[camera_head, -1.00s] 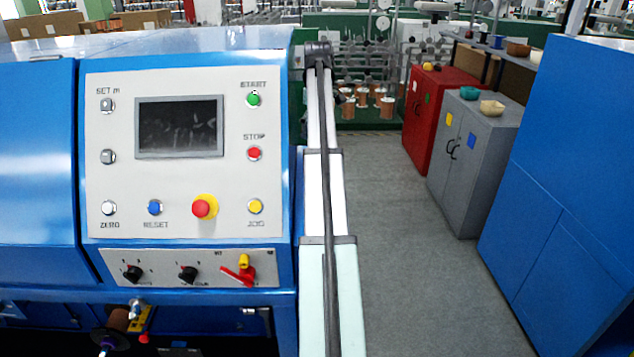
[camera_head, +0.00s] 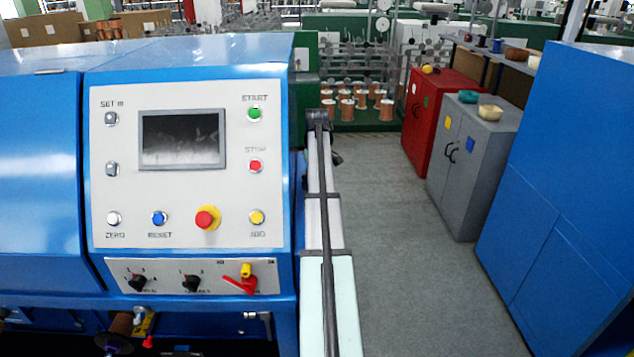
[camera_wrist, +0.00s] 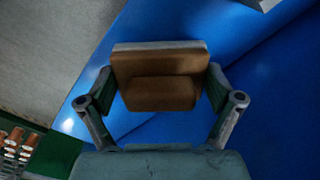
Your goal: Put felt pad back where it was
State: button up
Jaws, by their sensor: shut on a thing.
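The felt pad (camera_wrist: 158,66) appears to be the brown block with a pale grey strip along its top edge in the wrist view. My gripper (camera_wrist: 160,92) is shut on it, with one finger at each side. Behind the held block is a smooth blue surface (camera_wrist: 258,95); I cannot tell how far away it is. Neither my gripper nor the pad can be made out in the head view. The pad's former place cannot be identified in these frames.
A blue machine with a control panel (camera_head: 185,245) fills the left. A grey cabinet (camera_head: 462,170), a red cabinet (camera_head: 430,118) and a large blue cabinet (camera_head: 550,215) line the right. The grey floor (camera_head: 410,270) between is clear. Copper spools (camera_head: 362,102) stand behind.

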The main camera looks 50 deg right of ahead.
jog(key=shift+f, duration=0.75)
jog(key=o, duration=0.8)
jog(key=shift+r, duration=0.1)
notch_tip(320, 180, up, 12)
jog(key=b, duration=0.3)
